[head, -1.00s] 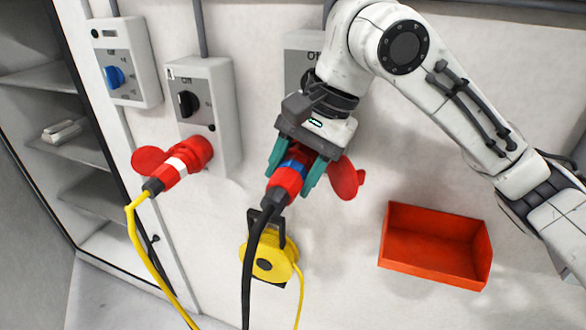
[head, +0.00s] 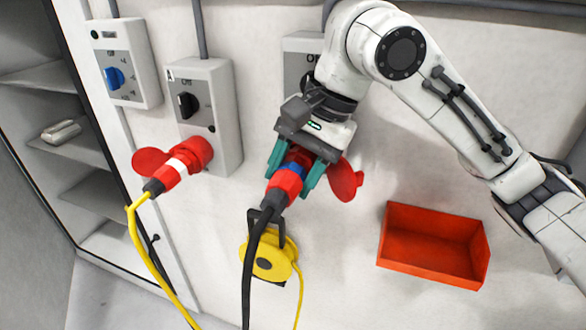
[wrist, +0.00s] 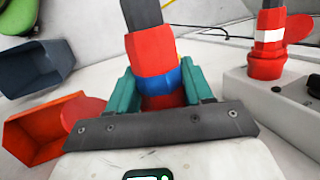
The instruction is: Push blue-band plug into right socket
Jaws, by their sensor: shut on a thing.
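The blue-band plug (head: 286,184) is red with a blue ring and a black cable hanging down. My gripper (head: 297,172) is shut on it, with a teal finger on each side. The wrist view also shows the plug (wrist: 152,56) between the teal fingers (wrist: 160,92). The right socket box (head: 300,61) is mostly behind my arm, and its open red lid (head: 346,180) shows to the right of my gripper. The socket mouth is hidden, so I cannot tell how deep the plug sits.
A white-band plug (head: 174,169) with a yellow cable sits in the left socket box (head: 207,110). An orange bin (head: 432,279) is on the wall at right. A yellow cable reel (head: 268,258) hangs below my gripper. A blue-knob switch box (head: 125,62) is at far left.

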